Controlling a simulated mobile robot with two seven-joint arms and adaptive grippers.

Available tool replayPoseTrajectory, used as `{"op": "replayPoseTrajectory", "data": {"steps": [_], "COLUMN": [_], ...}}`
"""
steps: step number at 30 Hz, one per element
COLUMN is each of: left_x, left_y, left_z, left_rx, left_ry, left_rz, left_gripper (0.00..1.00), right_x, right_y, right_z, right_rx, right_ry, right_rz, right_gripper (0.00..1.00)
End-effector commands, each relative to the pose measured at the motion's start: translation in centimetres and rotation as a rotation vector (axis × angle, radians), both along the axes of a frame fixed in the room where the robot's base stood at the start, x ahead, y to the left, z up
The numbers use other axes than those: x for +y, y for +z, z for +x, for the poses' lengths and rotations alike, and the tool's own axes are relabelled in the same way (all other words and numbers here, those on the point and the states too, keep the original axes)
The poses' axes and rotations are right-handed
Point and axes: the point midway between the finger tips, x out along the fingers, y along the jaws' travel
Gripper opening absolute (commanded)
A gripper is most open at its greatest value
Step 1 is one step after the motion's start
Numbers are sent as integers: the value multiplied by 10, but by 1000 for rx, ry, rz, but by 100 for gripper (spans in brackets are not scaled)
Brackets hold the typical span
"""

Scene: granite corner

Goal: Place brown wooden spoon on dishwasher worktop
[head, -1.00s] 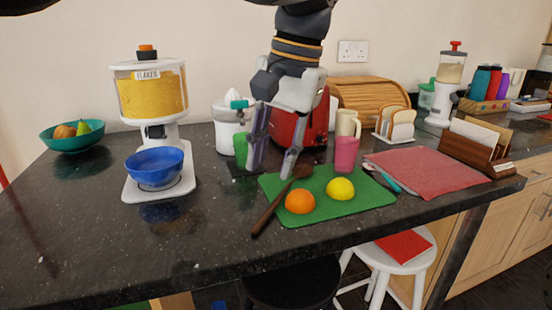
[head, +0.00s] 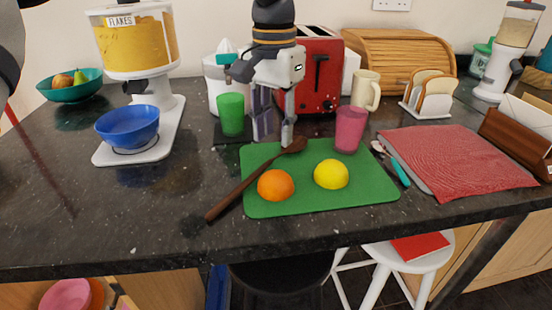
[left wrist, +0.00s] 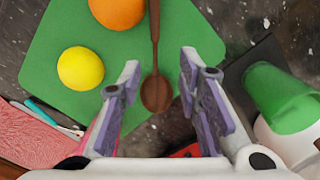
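The brown wooden spoon (head: 255,180) lies slanted, its bowl on the back edge of the green cutting board (head: 370,195) and its handle reaching over the dark granite worktop (head: 130,215) to the front left. My left gripper (head: 272,142) is open, pointing down near the spoon's bowl. In the left wrist view the spoon's bowl (left wrist: 156,94) shows between the spread fingers of the left gripper (left wrist: 160,92), with nothing gripped. I cannot tell its height above the spoon. My right gripper is not in view. No dishwasher can be made out.
An orange (head: 276,185) and a lemon (head: 331,174) sit on the board. A green cup (head: 231,113), pink cup (head: 350,129) and red toaster (head: 318,75) stand close around the gripper. A blue bowl (head: 128,127) is at left; the worktop's front left is clear.

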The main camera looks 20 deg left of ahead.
Motion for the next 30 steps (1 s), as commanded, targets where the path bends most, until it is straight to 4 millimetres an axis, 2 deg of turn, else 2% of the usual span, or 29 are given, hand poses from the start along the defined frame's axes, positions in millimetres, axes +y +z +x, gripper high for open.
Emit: {"op": "replayPoseTrajectory", "data": {"steps": [4, 6, 9, 14, 15, 18, 19, 30], "left_x": [-3, -3, -3, -3, -3, -3, -3, -3], "left_y": [-25, -38, -45, -46, -46, -46, -46, -44], "left_z": [-11, -9, -9, -9, -9, -9, -9, -8], "left_rx": [-1, 0, -2, -2, -2, -2, -2, -2], "left_ry": [-3, 0, -1, 0, 0, 0, 0, 0], "left_rz": [-2, -2, -1, 0, 0, 0, 0, 0], "left_gripper": [31, 31, 31, 31, 27, 4, 0, 0], "right_x": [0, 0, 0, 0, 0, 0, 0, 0], "right_y": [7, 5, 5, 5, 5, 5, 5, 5], "right_z": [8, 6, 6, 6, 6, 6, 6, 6], "right_rx": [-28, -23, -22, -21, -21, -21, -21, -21], "right_ry": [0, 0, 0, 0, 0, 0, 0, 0], "right_rz": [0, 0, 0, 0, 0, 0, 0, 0], "right_gripper": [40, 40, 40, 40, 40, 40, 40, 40]}}
